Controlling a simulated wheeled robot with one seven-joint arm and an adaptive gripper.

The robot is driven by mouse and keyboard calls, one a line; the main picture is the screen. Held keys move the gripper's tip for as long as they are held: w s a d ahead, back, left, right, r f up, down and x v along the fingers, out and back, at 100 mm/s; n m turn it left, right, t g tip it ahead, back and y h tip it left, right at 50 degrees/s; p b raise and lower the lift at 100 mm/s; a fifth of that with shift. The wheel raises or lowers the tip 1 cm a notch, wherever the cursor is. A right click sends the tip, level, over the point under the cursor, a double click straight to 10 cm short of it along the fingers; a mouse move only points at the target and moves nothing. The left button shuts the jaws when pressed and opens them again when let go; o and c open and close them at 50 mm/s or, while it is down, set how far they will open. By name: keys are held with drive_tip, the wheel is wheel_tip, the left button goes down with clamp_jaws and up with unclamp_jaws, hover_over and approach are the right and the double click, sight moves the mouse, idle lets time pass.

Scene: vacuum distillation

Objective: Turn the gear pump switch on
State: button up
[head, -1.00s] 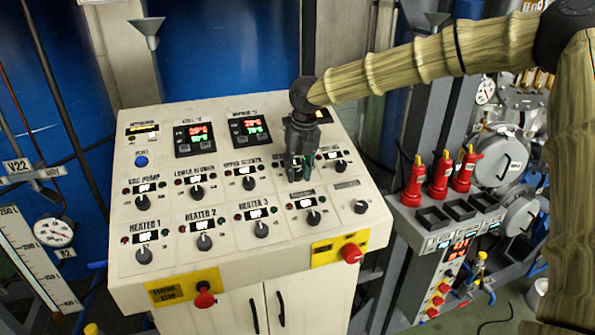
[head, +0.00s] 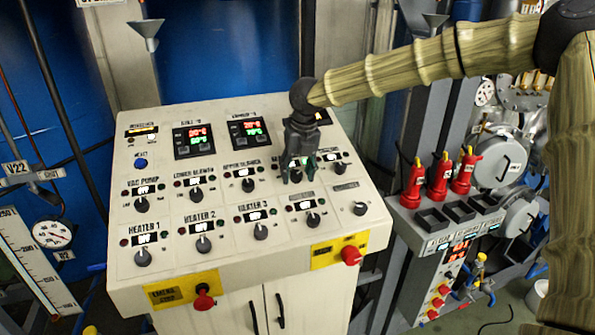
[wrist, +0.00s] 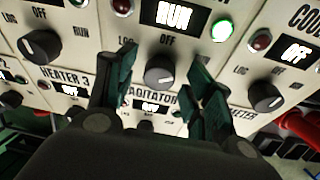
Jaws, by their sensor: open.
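The switch knob between my fingers is a dark round knob (wrist: 160,72) with a white pointer line, which points to the right in the wrist view. The display (wrist: 172,13) above it reads RUN, and the green lamp (wrist: 222,29) beside it is lit. Its name label is out of the wrist view and hidden by my gripper in the head view; it sits directly above the agitator section. My gripper (head: 298,174) is open over the panel, with one dark green finger on each side of the knob. It also shows in the wrist view (wrist: 158,90).
The sloped white control panel (head: 342,234) carries several similar knobs close by, including the upper heater (head: 248,185) and agitator (head: 313,219). Red bottles (head: 438,178) stand to the right.

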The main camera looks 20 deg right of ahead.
sight(303, 188)
wheel_tip(303, 188, up, 12)
drive_tip(key=s, duration=0.2)
drive_tip(key=shift+d, duration=0.45)
drive_tip(key=shift+f, duration=0.15)
